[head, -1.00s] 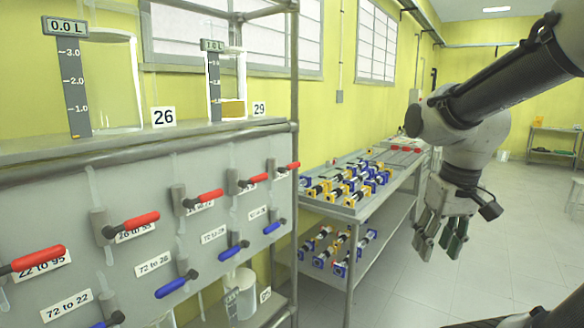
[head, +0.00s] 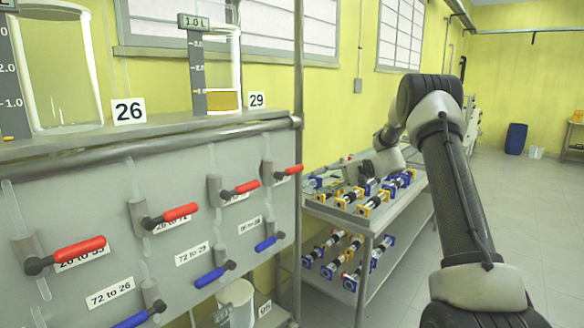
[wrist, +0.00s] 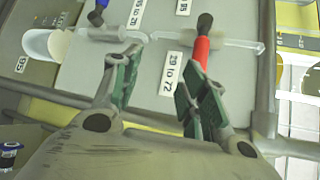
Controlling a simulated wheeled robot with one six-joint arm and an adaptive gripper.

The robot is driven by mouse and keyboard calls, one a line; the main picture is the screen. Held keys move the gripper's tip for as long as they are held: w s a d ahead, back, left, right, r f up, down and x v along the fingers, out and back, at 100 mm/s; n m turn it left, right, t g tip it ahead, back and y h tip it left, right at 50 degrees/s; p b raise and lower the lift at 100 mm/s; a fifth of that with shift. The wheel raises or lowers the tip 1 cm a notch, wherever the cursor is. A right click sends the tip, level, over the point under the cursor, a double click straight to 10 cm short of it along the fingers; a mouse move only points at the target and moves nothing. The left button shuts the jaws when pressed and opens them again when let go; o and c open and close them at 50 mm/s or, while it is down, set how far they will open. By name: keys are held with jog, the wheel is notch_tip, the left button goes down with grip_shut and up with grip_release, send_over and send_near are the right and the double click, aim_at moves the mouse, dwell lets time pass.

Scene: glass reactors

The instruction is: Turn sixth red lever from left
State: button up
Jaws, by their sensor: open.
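In the head view a grey panel carries an upper row of red levers, with four showing: near left (head: 78,252), then a second (head: 180,212), a third (head: 246,187) and the far right one (head: 294,169). All four slant up to the right. In the wrist view a red lever (wrist: 201,52) hangs beside the label "29 to 72" (wrist: 172,75). My gripper (wrist: 162,72) is open and empty; its right finger is close to that lever's end. Contact cannot be told. In the head view my gripper is small, beyond the panel's right end.
Blue levers (head: 212,277) form a lower row. A glass vessel marked 26 (head: 62,80) and one marked 29 (head: 225,75) stand on top. A metal post (head: 298,130) bounds the panel's right. A cart (head: 360,212) with blue-yellow parts stands behind.

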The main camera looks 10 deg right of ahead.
aim_at(300, 169)
jog(key=shift+n+y, duration=0.9)
jog(key=r, duration=0.1)
jog(key=a+r, duration=0.1)
jog(key=r, duration=0.1)
jog(key=w+r, duration=0.1)
jog(key=shift+a+r, duration=0.3)
jog(key=shift+r, duration=0.1)
jog(key=a, duration=0.4)
jog(key=w+a+f, duration=0.1)
jog(key=a, duration=0.2)
jog(key=shift+a, duration=0.1)
grip_shut()
